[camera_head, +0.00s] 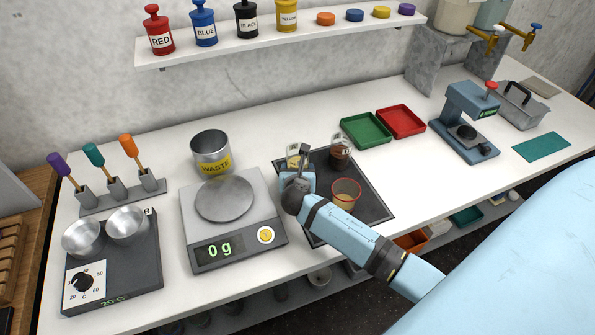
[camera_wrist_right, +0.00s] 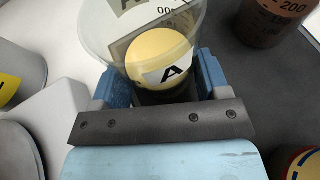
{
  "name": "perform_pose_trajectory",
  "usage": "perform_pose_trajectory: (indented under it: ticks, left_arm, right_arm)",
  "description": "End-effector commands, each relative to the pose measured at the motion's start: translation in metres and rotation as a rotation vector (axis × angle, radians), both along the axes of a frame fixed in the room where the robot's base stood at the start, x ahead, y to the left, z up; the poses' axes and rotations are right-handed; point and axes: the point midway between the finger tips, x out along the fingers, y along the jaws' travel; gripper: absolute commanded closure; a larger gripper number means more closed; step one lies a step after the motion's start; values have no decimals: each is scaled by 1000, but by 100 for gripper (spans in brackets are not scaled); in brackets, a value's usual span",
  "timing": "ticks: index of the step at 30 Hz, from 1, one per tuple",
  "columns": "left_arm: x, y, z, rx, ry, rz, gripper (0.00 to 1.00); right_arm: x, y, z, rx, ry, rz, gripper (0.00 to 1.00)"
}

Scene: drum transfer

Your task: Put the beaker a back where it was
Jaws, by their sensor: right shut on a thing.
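Beaker a (camera_wrist_right: 145,35) is a clear beaker with an "A" label and a yellow content, seen close up in the right wrist view. In the head view its top (camera_head: 293,150) shows just behind my right gripper (camera_head: 297,170). My right gripper is shut on it, with one blue finger on each side in the right wrist view (camera_wrist_right: 158,85). It is over the left part of the dark tray (camera_head: 372,212); whether the beaker's base touches the tray is hidden. My left gripper is not in view.
On the tray are a brown-filled beaker (camera_head: 340,155) and a red-rimmed beaker (camera_head: 346,188), close to my right gripper. The scale (camera_head: 240,240), reading 0 g, and the waste can (camera_head: 211,147) are to the left. Green (camera_head: 366,131) and red (camera_head: 401,122) trays lie behind right.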

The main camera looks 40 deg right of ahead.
Motion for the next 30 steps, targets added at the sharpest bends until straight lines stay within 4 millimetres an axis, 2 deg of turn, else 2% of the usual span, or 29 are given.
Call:
perform_pose_trajectory:
  ticks: [11, 12, 15, 25, 30]
  left_arm:
    - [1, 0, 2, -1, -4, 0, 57]
    - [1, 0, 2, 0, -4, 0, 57]
    - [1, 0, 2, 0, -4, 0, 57]
    - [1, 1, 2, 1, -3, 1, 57]
    - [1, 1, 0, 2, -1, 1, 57]
  right_arm:
    - [0, 0, -5, 0, -2, 1, 62]
    - [0, 0, -6, 1, -1, 1, 29]
    - [0, 0, -6, 1, -1, 1, 6]
    - [0, 0, -2, 1, -2, 0, 6]
    - [-17, 13, 5, 2, -1, 2, 6]
